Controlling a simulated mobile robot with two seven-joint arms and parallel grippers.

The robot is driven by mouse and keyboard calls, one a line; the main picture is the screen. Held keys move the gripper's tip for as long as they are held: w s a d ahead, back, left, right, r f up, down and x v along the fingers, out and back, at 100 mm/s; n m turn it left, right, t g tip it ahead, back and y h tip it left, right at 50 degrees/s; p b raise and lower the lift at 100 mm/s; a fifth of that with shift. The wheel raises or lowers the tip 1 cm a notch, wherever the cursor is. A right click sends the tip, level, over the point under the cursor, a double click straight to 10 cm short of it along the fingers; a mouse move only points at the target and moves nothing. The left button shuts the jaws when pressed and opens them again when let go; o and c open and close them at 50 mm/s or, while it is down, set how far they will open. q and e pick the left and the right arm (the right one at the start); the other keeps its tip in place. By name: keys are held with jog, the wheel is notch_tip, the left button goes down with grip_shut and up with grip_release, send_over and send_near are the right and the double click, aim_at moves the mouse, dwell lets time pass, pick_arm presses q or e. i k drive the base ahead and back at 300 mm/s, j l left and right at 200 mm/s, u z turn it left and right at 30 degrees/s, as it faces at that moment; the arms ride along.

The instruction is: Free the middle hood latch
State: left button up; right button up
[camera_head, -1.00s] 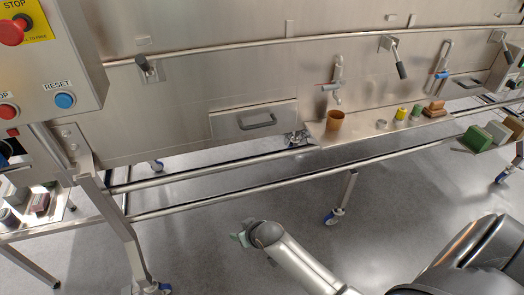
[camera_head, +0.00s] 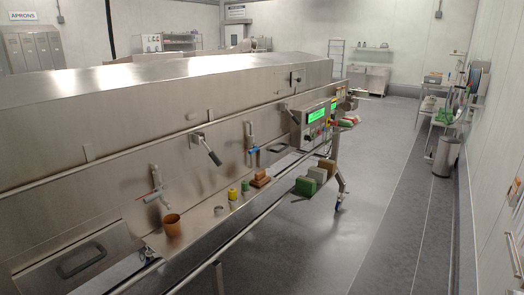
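A hood latch (camera_head: 207,148) with a dark-gripped lever sits on the side of the long steel tunnel (camera_head: 130,140), left of the picture's middle. Its lever slants down to the right. Another latch (camera_head: 290,114) of similar look sits farther along the same side, near the green-screened panel. The hood (camera_head: 180,85) appears lowered over the tunnel. Neither of my grippers is in view.
A red-handled valve (camera_head: 155,188) and a blue-handled valve (camera_head: 252,148) stick out from the side. The control panel (camera_head: 318,122) juts out beyond. Open floor (camera_head: 380,190) lies right of the tunnel.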

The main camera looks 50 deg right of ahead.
aim_at(212, 154)
jog(key=i+l+z, duration=0.25)
jog(key=l+z, duration=0.15)
jog(key=i+l+z, duration=0.25)
jog(key=z, duration=0.15)
jog(key=i+l+z, duration=0.1)
jog(key=i+l, duration=0.6)
jog(key=k+l+u, duration=0.1)
jog(key=l+u, duration=0.35)
jog(key=l, duration=1.15)
